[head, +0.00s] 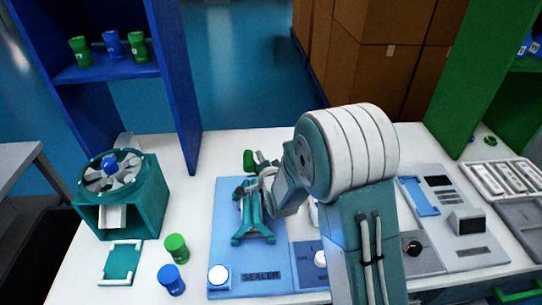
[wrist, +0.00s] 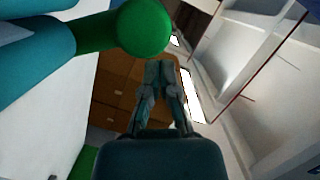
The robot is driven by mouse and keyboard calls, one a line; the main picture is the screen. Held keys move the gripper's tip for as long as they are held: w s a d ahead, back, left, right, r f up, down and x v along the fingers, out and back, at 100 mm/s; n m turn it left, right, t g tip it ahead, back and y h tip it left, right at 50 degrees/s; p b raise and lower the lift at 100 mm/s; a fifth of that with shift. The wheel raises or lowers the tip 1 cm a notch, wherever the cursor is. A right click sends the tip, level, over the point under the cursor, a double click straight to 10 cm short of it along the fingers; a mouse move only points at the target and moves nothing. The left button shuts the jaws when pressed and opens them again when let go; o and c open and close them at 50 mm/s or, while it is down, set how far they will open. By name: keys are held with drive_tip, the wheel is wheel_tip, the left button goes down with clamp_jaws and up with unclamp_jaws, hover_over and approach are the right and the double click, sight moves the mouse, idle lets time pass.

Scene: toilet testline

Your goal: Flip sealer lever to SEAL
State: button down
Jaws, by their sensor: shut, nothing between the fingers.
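The sealer (head: 243,215) is a teal fixture on a blue panel (head: 223,240) marked SEALER, left of my arm in the head view. A green grip (head: 249,160) stands at its far end and appears to be the lever's handle. In the wrist view the rounded green grip (wrist: 144,28) is large and close, with a teal part (wrist: 35,42) running left from it. My gripper (head: 261,157) is just right of the grip. In the wrist view my fingertips (wrist: 159,72) are together and empty, just below the grip; contact cannot be told. My arm hides part of the panel.
A white round button (head: 219,275) sits on the panel's near left. Green (head: 176,247) and blue (head: 171,279) bottles stand left of the panel, beside a teal machine with a rotor (head: 112,172). A grey device (head: 455,215) lies right of my arm. Blue shelving (head: 180,85) rises behind.

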drive_tip(key=shift+a+f+n, duration=0.2)
drive_tip(key=shift+a+n, duration=0.2)
drive_tip(key=shift+a, duration=0.3)
drive_tip(key=shift+a+f, duration=0.2)
drive_tip(key=shift+a, duration=0.3)
drive_tip(key=shift+f, duration=0.1)
